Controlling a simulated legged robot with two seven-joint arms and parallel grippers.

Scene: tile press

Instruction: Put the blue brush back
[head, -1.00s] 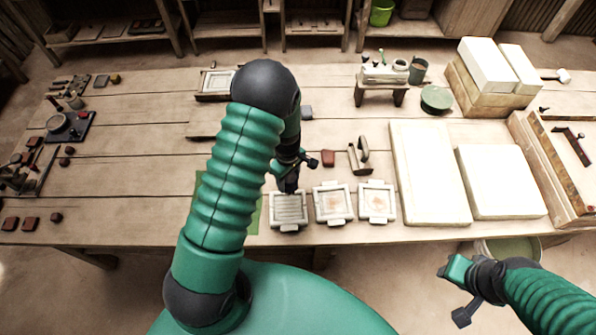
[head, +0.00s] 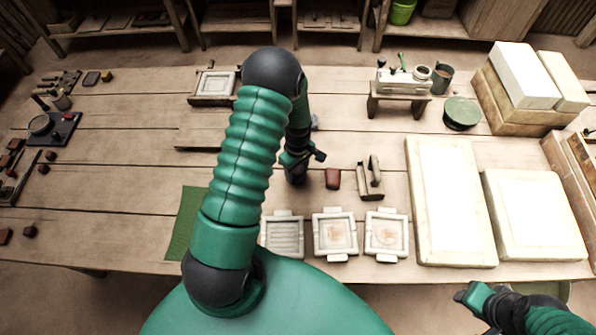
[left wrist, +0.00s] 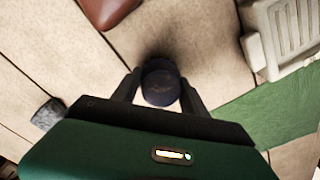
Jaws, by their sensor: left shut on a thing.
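My left gripper (head: 297,178) hangs over the table, behind the left mould. In the left wrist view its two fingers (left wrist: 160,88) are shut on a dark, bluish round-ended thing (left wrist: 160,78), seen end-on; it appears to be the blue brush. Most of it is hidden, and in the head view my gripper and arm cover it. Three pale moulds stand in a row at the front: left (head: 282,238), middle (head: 335,234) and right (head: 386,234). The left one has ridges; the other two have brownish marks. My right gripper (head: 473,296) is at the lower right, off the table's front edge; its jaws are unclear.
A small rack (head: 400,82) with a green-handled tool and a cup stands at the back. A red-brown block (head: 333,178) and a wooden-handled tool (head: 370,178) lie right of my left gripper. White slabs (head: 440,200) fill the right. A green mat (head: 186,225) lies left.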

